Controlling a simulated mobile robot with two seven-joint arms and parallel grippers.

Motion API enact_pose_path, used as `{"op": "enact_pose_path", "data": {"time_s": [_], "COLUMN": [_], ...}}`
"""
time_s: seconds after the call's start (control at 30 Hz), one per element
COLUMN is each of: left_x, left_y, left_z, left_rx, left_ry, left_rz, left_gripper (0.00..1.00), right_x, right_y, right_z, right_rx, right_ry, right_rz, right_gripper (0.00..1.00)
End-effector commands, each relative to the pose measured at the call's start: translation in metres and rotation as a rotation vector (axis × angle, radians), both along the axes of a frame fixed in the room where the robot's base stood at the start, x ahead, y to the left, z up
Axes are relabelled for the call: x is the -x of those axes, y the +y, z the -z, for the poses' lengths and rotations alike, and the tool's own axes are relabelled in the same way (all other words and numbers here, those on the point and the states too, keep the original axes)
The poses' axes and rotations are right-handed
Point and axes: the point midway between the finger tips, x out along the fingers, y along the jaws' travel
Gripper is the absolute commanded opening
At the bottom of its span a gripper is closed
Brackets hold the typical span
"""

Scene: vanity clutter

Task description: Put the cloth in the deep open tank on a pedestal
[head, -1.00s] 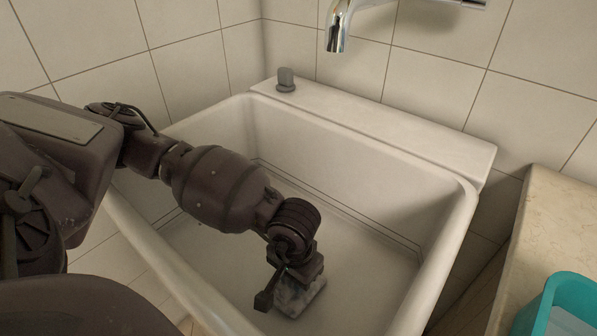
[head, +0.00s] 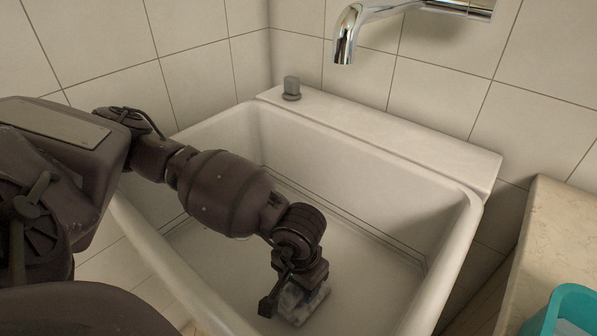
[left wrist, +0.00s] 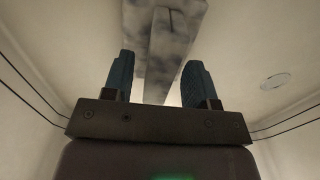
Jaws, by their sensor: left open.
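The cloth (head: 303,305) is grey-white and mottled. In the head view it shows just below my left gripper (head: 290,293), inside the white deep tank (head: 350,165). In the left wrist view the cloth (left wrist: 172,45) shows as a folded, mottled strip beyond and between the fingers of my left gripper (left wrist: 158,85). The two dark blue fingers stand apart, with a gap on each side of the cloth. I cannot tell whether the cloth rests on the tank floor. My right gripper is not in view.
A chrome faucet (head: 347,35) juts from the tiled wall above the tank. A small grey knob (head: 291,88) stands on the tank's back ledge. A beige counter (head: 560,230) with a teal container (head: 565,312) is at the right. The tank's right side is clear.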

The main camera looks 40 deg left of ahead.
Motion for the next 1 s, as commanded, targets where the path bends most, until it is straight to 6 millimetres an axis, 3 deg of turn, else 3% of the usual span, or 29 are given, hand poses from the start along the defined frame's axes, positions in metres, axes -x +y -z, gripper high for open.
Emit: {"op": "enact_pose_path", "data": {"time_s": [0.13, 0.3, 0.5, 0.7, 1.0], "left_x": [-0.002, -0.003, -0.002, -0.001, 0.0], "left_y": [0.0, 0.0, 0.0, 0.0, 0.0], "left_z": [-0.032, -0.066, -0.098, -0.112, -0.114], "left_rx": [0.001, 0.0, 0.001, 0.0, 0.001], "left_ry": [-0.014, -0.015, -0.011, -0.005, -0.001], "left_rz": [0.001, 0.001, 0.001, 0.001, 0.001], "left_gripper": [0.53, 0.53, 0.53, 0.53, 0.53], "right_x": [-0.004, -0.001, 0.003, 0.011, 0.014], "right_y": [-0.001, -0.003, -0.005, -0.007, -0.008], "right_z": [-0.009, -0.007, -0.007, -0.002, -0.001], "right_rx": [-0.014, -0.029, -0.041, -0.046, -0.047], "right_ry": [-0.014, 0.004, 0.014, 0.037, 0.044], "right_rz": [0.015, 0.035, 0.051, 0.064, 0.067], "right_gripper": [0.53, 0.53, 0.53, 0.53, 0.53]}}
